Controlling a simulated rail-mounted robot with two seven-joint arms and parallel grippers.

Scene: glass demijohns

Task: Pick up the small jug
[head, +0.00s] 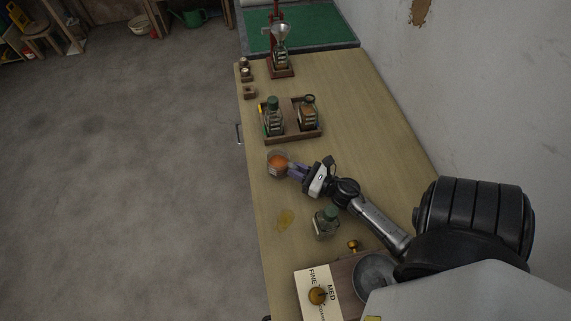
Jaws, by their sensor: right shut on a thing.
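A small glass jug (278,163) with an orange filling is near the left edge of the wooden table. My right gripper (292,171) reaches it from the right, with its purple fingers shut on the jug's right side. The fingers and glass overlap there, and I cannot tell exactly which part they grip. The jug looks upright. I cannot tell whether its base touches the table. My left gripper is not in view.
A green-capped glass jug (326,223) stands below my right arm, beside a yellowish patch (285,219). A wooden crate (296,137) holds two jugs behind. A funnel (281,31) stands farther back. A lettered board (309,281) and grey dish (374,274) are in front.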

